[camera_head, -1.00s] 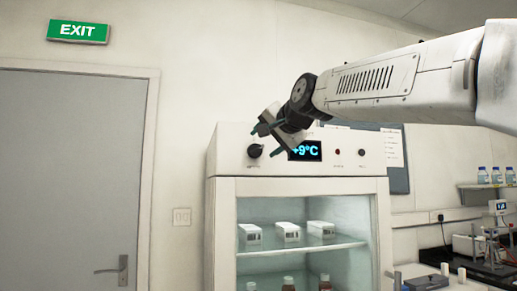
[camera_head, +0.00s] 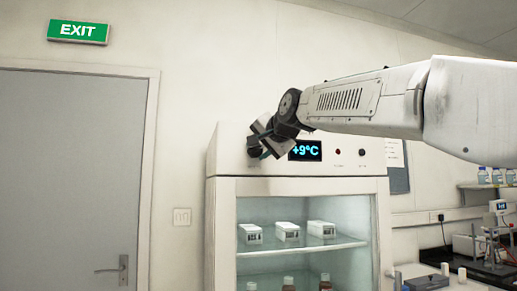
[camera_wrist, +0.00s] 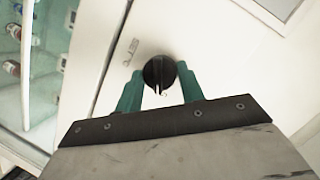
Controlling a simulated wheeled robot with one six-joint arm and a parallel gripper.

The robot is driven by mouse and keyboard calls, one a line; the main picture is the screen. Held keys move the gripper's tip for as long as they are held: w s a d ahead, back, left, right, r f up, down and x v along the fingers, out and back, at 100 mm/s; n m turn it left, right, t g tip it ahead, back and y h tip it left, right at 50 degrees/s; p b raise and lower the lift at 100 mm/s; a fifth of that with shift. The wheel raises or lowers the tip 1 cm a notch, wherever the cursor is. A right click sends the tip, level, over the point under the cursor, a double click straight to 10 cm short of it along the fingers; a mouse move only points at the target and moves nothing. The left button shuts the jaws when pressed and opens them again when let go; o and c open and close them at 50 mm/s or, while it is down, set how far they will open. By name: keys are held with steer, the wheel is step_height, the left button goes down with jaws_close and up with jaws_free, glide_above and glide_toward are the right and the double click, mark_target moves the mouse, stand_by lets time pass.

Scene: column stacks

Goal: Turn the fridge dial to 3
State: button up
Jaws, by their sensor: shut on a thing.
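The fridge (camera_head: 224,205) is white with a glass front, and its top panel carries a display (camera_head: 305,150) reading +9°C. The black round dial (camera_wrist: 159,72) is at the left of that panel, with a pale pointer mark on it. Part of the dial (camera_head: 254,152) also shows in the head view. My gripper (camera_wrist: 159,85) has its two green fingers on either side of the dial and is shut on it. In the head view my gripper (camera_head: 264,147) covers part of the dial and its markings. Small markings beside the dial are too blurred to read.
A red button (camera_head: 338,152) and a small black knob (camera_head: 362,153) sit right of the display. White boxes and bottles stand behind the glass. A grey door (camera_head: 65,180) is at the left. A bench with equipment (camera_head: 490,250) is at the right.

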steer(key=n+h, duration=0.1)
steer(key=n, duration=0.2)
steer(key=n+h, duration=0.1)
steer(key=shift+a+n+h, duration=0.25)
steer(key=shift+n+h, duration=0.05)
steer(key=n+t+h, duration=0.1)
steer(key=n+h, duration=0.1)
steer(key=n, duration=0.2)
steer(key=shift+s+a, duration=0.1)
stand_by(0.4)
stand_by(0.3)
steer(key=o, duration=1)
steer(key=shift+c, duration=0.2)
